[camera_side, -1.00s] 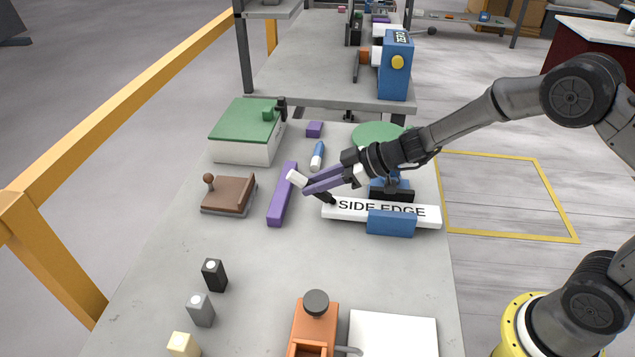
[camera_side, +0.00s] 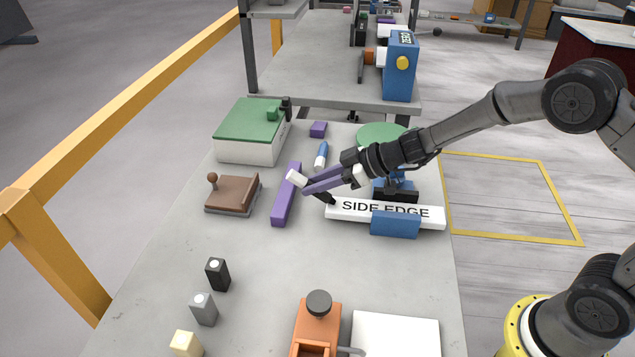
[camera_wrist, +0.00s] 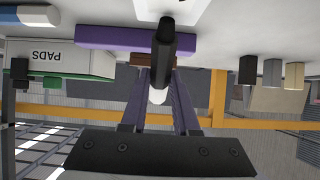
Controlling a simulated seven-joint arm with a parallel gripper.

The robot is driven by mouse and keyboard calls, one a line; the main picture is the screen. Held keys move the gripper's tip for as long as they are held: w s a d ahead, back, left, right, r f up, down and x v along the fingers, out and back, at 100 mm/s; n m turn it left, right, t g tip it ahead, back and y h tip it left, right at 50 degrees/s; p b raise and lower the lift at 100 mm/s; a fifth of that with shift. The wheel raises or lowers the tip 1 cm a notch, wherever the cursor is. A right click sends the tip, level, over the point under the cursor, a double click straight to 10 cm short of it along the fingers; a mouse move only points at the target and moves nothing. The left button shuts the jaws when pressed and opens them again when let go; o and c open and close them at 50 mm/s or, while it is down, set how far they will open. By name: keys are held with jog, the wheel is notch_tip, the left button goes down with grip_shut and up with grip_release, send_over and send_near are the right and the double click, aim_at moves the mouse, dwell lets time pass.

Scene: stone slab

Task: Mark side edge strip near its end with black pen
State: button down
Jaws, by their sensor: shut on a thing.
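A white strip lettered "SIDE EDGE" (camera_side: 351,207) lies at the right of the slab, with a blue block (camera_side: 395,224) against its front. My gripper (camera_side: 308,186), with purple fingers, is shut on a black pen with a white end (camera_side: 295,177). The pen is tilted, its dark tip down at the strip's left end. Whether the tip touches the strip I cannot tell, and no mark can be made out there. In the wrist view the pen (camera_wrist: 165,45) stands between the fingers, and part of a white surface shows at the top.
A purple bar (camera_side: 286,195) and a brown block with a knob (camera_side: 233,194) lie left of the pen. A blue and white marker (camera_side: 321,156) lies behind. A green-topped pads box (camera_side: 250,116) stands at back left.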

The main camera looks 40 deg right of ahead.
jog(key=shift+w+a+f, duration=0.1)
jog(key=shift+w+a, duration=0.55)
dwell(1.7)
jog(key=shift+r, duration=3.55)
jog(key=shift+d+r, duration=0.1)
jog(key=shift+d, duration=0.1)
jog(key=s+d+f+m+t+h, duration=0.1)
jog(key=s+d+m+h, duration=0.3)
jog(key=d, duration=1)
jog(key=shift+s+d+m+t+h, duration=0.4)
jog(key=shift+s+m+t, duration=0.45)
jog(key=shift+s, duration=0.25)
